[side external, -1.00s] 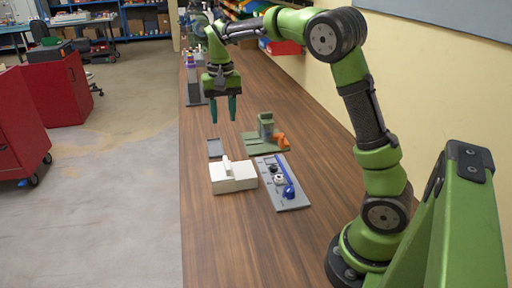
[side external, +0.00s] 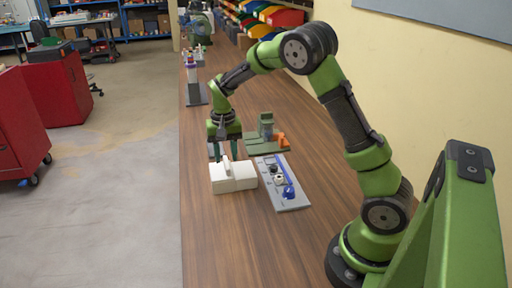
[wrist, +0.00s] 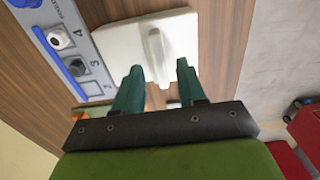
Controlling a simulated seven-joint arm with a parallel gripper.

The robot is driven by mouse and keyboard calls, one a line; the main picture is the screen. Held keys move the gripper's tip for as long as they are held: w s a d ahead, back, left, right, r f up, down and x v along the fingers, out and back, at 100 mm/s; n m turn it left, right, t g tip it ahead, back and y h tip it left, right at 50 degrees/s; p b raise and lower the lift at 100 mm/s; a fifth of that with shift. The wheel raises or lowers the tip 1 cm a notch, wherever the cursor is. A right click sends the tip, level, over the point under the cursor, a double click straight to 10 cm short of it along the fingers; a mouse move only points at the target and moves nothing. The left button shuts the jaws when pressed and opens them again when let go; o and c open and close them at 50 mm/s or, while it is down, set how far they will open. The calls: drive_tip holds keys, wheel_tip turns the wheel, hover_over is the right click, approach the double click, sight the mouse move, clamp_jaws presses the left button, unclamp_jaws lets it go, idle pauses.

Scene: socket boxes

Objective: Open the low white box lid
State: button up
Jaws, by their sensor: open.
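The low white box (side external: 235,184) stands on the wooden bench, its lid shut with a raised upright handle (side external: 227,167) on top. In the wrist view the white box (wrist: 185,42) lies ahead of the fingertips, with the handle (wrist: 155,45) roughly in line with the gap between them. My gripper (side external: 227,157) is low, just behind the box and pointing down. In the wrist view my gripper (wrist: 160,70) is open, with two green fingers apart and nothing between them. Whether a fingertip touches the box cannot be told.
A grey socket panel (side external: 291,203) with a blue bar and knobs lies right of the box; the panel also shows in the wrist view (wrist: 95,83). A green fixture (side external: 266,128) with an orange part (side external: 283,141) stands behind it. The bench in front is clear.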

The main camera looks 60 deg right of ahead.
drive_tip(key=shift+f, duration=1)
clamp_jaws()
